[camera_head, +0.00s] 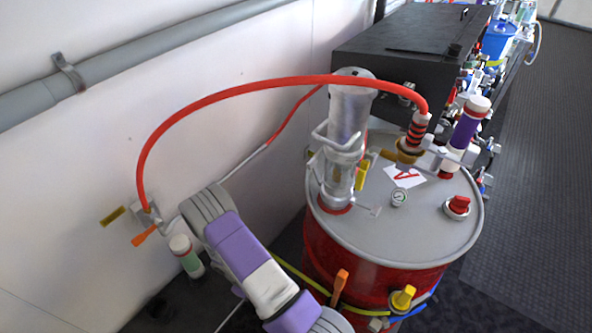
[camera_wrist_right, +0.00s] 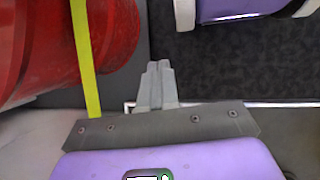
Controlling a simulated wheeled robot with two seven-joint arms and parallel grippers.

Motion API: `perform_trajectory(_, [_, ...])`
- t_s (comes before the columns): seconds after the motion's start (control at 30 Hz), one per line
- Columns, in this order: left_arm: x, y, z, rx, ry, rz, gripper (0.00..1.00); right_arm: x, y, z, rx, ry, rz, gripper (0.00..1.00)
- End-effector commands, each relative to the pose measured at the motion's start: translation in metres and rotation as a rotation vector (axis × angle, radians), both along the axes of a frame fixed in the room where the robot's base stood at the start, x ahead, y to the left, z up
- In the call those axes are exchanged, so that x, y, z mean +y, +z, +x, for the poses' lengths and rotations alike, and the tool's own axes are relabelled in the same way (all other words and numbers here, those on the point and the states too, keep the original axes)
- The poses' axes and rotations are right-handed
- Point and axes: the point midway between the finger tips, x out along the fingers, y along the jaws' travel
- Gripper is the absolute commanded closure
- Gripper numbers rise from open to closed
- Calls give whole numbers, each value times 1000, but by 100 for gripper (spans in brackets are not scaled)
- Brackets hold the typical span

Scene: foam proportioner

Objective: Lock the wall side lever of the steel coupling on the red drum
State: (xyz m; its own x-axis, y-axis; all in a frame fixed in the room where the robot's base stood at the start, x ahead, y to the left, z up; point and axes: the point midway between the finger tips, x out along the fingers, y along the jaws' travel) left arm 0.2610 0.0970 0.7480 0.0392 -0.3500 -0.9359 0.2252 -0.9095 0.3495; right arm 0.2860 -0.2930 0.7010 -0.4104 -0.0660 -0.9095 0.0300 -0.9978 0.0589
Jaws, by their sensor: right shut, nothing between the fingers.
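The red drum (camera_head: 335,252) stands beside the white wall with a grey lid on top. A tall steel coupling (camera_head: 349,105) stands upright on the wall side of the lid, above a red ring. Bent silver bars and yellow tabs show around its middle; I cannot tell which part is the wall side lever or how it sits. My right gripper (camera_wrist_right: 157,87) shows in the right wrist view, shut and empty. The drum's red side (camera_wrist_right: 60,45) is to its left there, apart from the fingers. No fingers of my left gripper show.
A red hose (camera_head: 250,88) arches from a wall fitting (camera_head: 146,212) to a fitting on the lid. A black box (camera_head: 400,50) stands behind the drum. Dark floor (camera_head: 530,180) lies open on the right.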

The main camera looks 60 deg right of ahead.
Motion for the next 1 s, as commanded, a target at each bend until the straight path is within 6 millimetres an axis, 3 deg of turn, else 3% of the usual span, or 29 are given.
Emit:
perform_trajectory(0.03, [0,-17,0,0,0,0,67,-38,-9,8,59,40,-94,100])
perform_trajectory(0.07, [0,-22,0,0,0,0,67,-60,-6,12,97,61,-152,100])
perform_trajectory(0.17, [0,-39,0,-1,0,0,67,-131,19,26,231,116,-364,100])
perform_trajectory(0.27, [0,-55,0,-1,0,0,67,-191,64,46,362,142,-610,100])
perform_trajectory(0.3, [0,-61,0,-1,0,0,67,-209,88,56,411,145,-715,100])
perform_trajectory(0.4, [0,-76,0,-1,0,0,67,-238,152,82,521,123,-980,100])
perform_trajectory(0.5, [0,-88,0,-1,0,0,67,-243,212,104,599,74,-1215,100])
perform_trajectory(0.63, [0,-97,0,-1,0,0,67,-230,266,122,656,3,-1425,100])
perform_trajectory(0.8, [0,-99,0,-1,0,0,67,-220,293,129,681,-42,-1529,100])
perform_trajectory(1.0, [0,-101,0,-1,0,0,67,-235,302,111,685,-46,-1528,100])
